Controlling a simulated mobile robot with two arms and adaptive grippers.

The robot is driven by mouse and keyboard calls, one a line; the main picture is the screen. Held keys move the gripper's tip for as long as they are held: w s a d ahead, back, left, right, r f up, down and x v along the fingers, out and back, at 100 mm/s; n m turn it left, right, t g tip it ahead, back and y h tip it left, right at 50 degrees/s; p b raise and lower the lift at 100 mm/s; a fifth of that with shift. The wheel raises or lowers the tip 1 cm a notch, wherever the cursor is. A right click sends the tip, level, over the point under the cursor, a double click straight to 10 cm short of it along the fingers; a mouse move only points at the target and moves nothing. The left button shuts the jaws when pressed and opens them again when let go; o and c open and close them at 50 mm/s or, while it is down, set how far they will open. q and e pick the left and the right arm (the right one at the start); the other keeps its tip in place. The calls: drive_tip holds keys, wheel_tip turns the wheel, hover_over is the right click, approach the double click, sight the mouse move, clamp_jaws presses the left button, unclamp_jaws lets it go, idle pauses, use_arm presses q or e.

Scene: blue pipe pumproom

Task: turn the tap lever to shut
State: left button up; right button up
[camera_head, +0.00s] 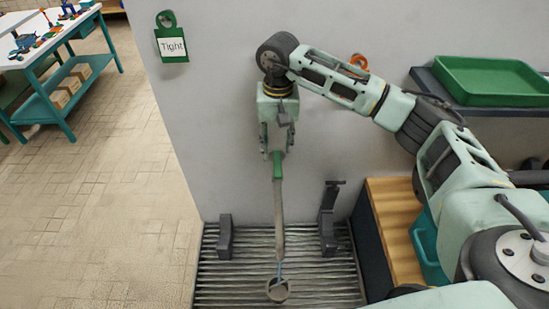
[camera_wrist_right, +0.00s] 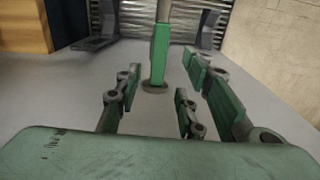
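The tap lever (camera_head: 278,210) is a long grey bar with a green grip (camera_head: 277,166) at its upper end. It stands nearly upright in front of the wall, and its lower end meets a round metal fitting (camera_head: 278,290) over the ribbed grate. My right gripper (camera_head: 277,148) points down at the green grip from above, its fingers spread. In the right wrist view, the green grip (camera_wrist_right: 160,55) shows between and beyond the open fingers, with visible gaps on both sides. My left gripper is not in view.
Dark brackets (camera_head: 225,237) (camera_head: 328,218) stand left and right of the lever on the grate (camera_head: 235,285). A "Tight" sign (camera_head: 173,46) hangs on the wall. A green tray (camera_head: 490,80) sits on a shelf at right, above a wooden top (camera_head: 393,225). The floor at left is clear.

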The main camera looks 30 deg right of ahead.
sight(277, 162)
drive_tip(key=shift+s+d+f, duration=0.1)
drive_tip(key=shift+s+f, duration=0.05)
drive_tip(key=shift+f, duration=0.1)
wheel_tip(277, 162, down, 6)
drive_tip(key=p, duration=0.3)
drive_tip(key=shift+f, duration=0.5)
drive_tip(key=shift+c, duration=0.4)
clamp_jaws()
